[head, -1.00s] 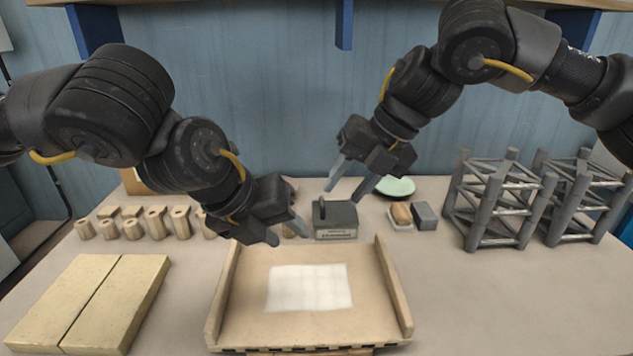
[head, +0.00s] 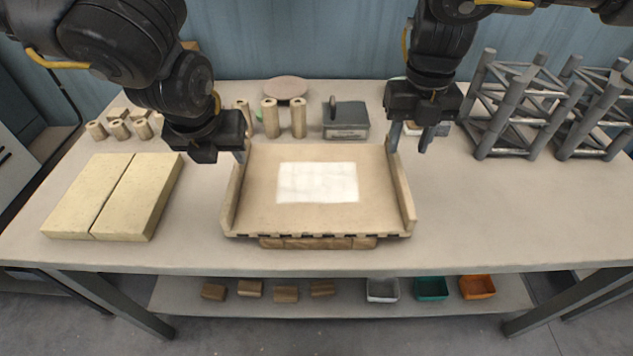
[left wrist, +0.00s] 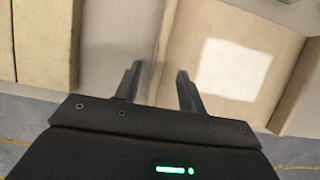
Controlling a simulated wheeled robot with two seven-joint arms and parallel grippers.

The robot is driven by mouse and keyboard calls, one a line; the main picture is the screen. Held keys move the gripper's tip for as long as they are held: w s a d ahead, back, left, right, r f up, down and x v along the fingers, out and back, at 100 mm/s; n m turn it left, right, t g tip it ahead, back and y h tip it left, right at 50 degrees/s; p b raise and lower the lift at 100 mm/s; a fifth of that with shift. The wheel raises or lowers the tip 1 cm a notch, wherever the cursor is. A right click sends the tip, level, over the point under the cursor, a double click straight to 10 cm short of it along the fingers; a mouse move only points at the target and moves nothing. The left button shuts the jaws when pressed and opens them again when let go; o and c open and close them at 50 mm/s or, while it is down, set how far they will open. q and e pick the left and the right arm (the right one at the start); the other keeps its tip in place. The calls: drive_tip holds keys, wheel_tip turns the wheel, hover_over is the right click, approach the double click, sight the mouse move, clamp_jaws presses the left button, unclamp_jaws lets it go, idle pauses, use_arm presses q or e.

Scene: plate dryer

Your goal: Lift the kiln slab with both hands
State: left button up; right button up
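The kiln slab (head: 260,212) is a flat tan board with a raised wall along its left and right sides and a white patch (head: 317,182) in the middle. It lies level on wooden supports (head: 318,243) on the table. My left gripper (head: 228,157) is at the far end of the left wall. In the left wrist view its two fingers (left wrist: 160,88) are apart, with the left wall (left wrist: 167,45) showing between them; contact cannot be told. My right gripper (head: 409,140) is open, fingers pointing down, at the far end of the right wall.
Two pale slabs (head: 115,195) lie left of the kiln slab. Tan posts (head: 298,118) and a grey block with a handle (head: 346,119) stand behind it. Grey frames (head: 525,115) stand at the right. The table's right front is clear. A lower shelf holds blocks and bins.

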sight(235, 169)
use_arm(q)
drive_tip(key=x, duration=0.8)
use_arm(e)
wheel_tip(235, 169, down, 8)
drive_tip(key=shift+w, duration=0.1)
use_arm(q)
clamp_jaws()
use_arm(e)
clamp_jaws()
use_arm(q)
drive_tip(key=shift+w+r, duration=0.1)
use_arm(e)
drive_tip(key=shift+r, duration=0.1)
idle(0.5)
